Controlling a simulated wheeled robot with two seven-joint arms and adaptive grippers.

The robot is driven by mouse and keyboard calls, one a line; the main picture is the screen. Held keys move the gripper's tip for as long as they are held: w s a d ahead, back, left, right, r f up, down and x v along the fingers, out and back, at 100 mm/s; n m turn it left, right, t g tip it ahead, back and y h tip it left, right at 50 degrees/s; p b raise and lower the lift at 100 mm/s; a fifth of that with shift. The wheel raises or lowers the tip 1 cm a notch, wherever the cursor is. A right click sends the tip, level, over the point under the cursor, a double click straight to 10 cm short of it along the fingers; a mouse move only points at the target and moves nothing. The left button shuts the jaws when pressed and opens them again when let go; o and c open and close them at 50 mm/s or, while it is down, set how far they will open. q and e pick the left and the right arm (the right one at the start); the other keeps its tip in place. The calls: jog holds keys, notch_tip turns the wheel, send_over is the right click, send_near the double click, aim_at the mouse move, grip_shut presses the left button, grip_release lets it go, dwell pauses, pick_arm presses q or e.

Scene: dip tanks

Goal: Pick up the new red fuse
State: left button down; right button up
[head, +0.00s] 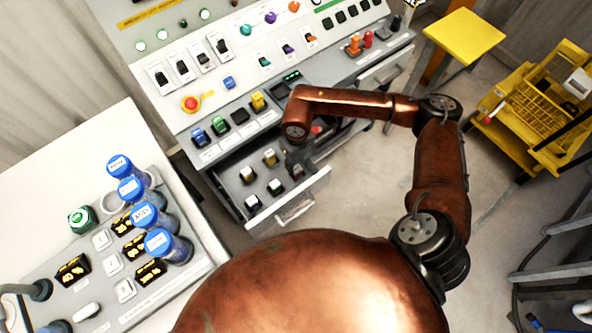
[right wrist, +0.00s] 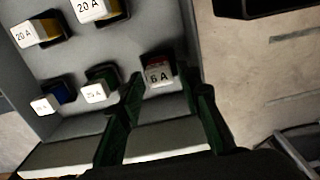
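The red fuse (right wrist: 157,72) with a white "6 A" label stands upright in the grey drawer, in the right wrist view. My right gripper (right wrist: 165,88) is open, with one dark green finger on each side of this fuse. I cannot tell whether the fingers touch it. My left gripper is not in view.
Other fuses stand in the drawer: two yellow "20 A" ones (right wrist: 40,32), a blue (right wrist: 50,97) and a green (right wrist: 100,85). The control panel (head: 215,85) rises behind.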

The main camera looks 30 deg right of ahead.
aim_at(297, 168)
notch_tip(297, 168, down, 4)
jog(key=shift+s+a+b, duration=0.1)
jog(key=shift+s+b, duration=0.05)
jog(key=shift+b, duration=0.3)
jog(key=shift+r, duration=0.1)
jog(key=shift+c, duration=0.3)
grip_shut()
